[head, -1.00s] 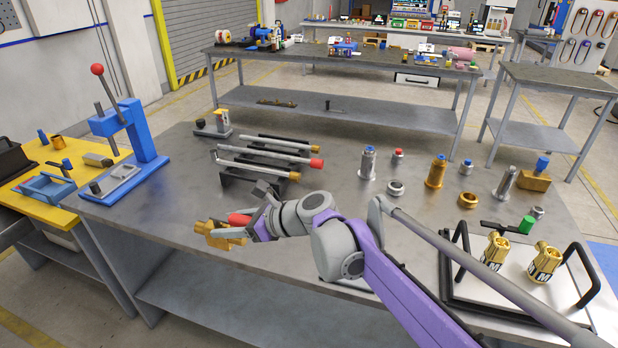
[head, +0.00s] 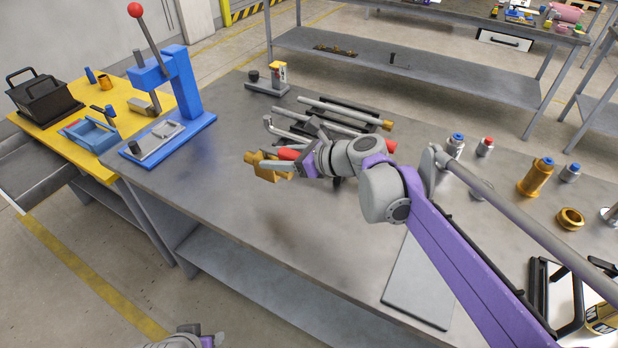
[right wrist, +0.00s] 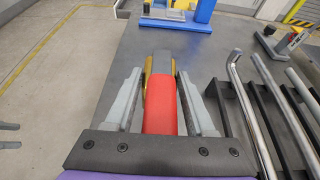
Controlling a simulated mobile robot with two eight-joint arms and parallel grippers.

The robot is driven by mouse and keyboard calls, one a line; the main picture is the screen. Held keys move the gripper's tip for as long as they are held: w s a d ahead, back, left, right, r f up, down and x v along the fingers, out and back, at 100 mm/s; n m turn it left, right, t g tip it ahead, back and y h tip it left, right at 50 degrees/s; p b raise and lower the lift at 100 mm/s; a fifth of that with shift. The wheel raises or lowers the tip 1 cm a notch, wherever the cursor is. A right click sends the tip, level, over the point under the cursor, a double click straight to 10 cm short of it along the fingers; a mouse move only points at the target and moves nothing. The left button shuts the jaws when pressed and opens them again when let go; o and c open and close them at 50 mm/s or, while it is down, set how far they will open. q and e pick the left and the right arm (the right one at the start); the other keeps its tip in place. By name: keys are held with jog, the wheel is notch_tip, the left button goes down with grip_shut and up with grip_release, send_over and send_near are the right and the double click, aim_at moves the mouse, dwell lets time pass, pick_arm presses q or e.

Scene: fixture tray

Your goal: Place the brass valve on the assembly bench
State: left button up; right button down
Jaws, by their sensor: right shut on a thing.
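The brass valve (head: 268,168) has a gold body and a red handle. My right gripper (head: 285,158) is shut on it and holds it above the grey metal bench (head: 225,185), left of the rack of rods. In the right wrist view the red handle (right wrist: 160,105) lies between the two fingers, and it hides most of the gold body. Part of my left arm (head: 185,341) shows at the bottom edge of the head view. Two grey finger tips of my left gripper (right wrist: 8,135) stand apart at the left edge of the right wrist view. Neither bench bears a readable label.
A blue press (head: 172,88) with a red-knobbed lever stands at the grey bench's left end. A yellow-topped bench (head: 135,101) with a blue fixture and black box adjoins it. A rod rack (head: 350,113) lies right of the valve. The grey bench's front left is clear.

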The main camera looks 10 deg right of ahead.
notch_tip(320, 180, down, 9)
jog(key=shift+f+b, duration=0.1)
jog(key=shift+b, duration=0.45)
jog(key=shift+f, duration=0.1)
jog(key=shift+c, duration=1.2)
grip_release()
jog(key=shift+d, duration=0.1)
jog(key=v, duration=1.2)
jog(key=shift+p, duration=0.35)
